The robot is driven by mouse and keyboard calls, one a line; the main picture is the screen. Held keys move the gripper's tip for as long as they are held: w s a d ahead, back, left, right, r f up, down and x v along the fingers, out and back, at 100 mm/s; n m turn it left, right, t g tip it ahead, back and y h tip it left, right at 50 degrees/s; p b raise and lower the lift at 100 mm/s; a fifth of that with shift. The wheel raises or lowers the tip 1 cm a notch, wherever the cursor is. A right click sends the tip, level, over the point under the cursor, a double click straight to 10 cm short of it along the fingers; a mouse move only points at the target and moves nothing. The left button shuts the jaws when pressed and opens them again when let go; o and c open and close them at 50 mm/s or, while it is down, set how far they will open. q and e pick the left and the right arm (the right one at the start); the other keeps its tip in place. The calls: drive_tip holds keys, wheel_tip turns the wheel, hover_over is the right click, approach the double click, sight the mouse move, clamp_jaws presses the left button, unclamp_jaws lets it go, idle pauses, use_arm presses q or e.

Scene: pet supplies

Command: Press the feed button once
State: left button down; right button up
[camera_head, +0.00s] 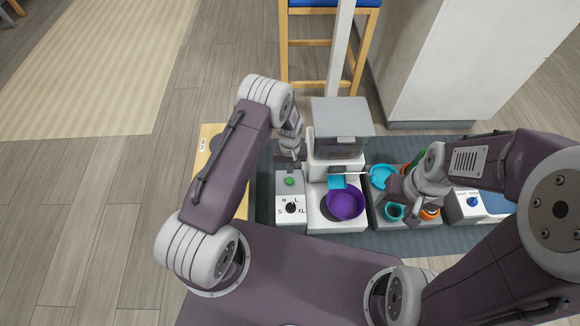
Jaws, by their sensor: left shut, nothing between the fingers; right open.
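The green feed button (289,181) sits on top of a grey control box (283,190). Below it is a white panel with a black dial (291,208) marked S, M, L and XL. My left gripper (297,163) is shut and empty, pointing down just behind the button in the picture. I cannot tell its height above the box. My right gripper (386,190) is open, over the tray of cups at the right.
A white feeder (327,150) with a grey lid and a purple bowl (346,203) stands right of the box. A grey tray (378,220) holds cyan and orange cups. Farther right is a white box with a blue knob (473,201). A blue-seated chair stands behind.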

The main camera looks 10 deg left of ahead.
sight(290, 181)
use_arm(q)
wheel_tip(290, 181, down, 7)
drive_tip(key=b, duration=0.3)
drive_tip(key=shift+b, duration=0.4)
